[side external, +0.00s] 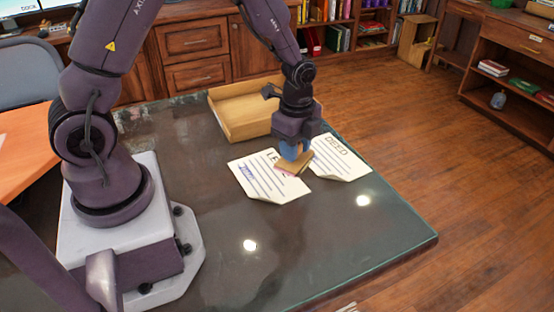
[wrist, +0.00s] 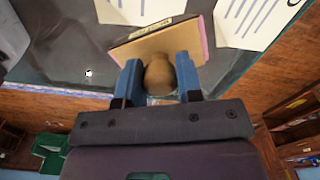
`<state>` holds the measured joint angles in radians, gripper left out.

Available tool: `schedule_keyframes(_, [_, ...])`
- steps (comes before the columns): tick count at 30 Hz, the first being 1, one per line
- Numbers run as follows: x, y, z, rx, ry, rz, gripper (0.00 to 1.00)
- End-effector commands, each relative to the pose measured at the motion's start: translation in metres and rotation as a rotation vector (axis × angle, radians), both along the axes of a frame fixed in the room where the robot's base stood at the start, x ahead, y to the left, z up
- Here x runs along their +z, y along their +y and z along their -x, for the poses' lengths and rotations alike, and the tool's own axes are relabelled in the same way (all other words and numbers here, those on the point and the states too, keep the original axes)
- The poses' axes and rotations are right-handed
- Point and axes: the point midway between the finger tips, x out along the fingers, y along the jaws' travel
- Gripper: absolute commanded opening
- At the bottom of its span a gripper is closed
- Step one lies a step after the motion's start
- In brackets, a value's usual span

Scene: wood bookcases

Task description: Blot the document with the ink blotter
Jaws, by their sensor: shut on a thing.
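My gripper (side external: 294,150) has blue fingers and is shut on the ink blotter (side external: 291,165), a tan wooden block with a pink underside edge. In the wrist view the gripper (wrist: 159,80) closes on the blotter's round wooden knob, and the blotter (wrist: 140,48) shows its flat base tilted beyond the fingers. The blotter is over the right part of a white document headed "LE…" (side external: 262,184); I cannot tell whether it touches the paper. The blotter and gripper hide part of the heading. A second document headed "DEED" (side external: 345,163) lies just to the right.
A shallow wooden tray (side external: 232,130) stands behind the papers on the dark glossy table (side external: 350,240). The table's front and right areas are clear. An orange desk (side external: 25,150) and a grey chair (side external: 28,75) are at the left. Bookcases stand beyond.

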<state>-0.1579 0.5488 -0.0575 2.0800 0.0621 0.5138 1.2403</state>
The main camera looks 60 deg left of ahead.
Motion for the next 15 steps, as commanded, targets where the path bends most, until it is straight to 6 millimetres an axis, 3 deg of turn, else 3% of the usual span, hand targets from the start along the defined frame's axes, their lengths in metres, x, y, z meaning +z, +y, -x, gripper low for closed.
schedule_keyframes(3, [-0.016, 0.040, -0.037, 0.283, 0.001, 0.000, 0.05])
schedule_keyframes(9, [-0.025, 0.091, -0.084, 0.725, 0.000, -0.001, 0.05])
schedule_keyframes(15, [-0.009, 0.101, -0.108, 0.990, 0.000, 0.001, 0.05])
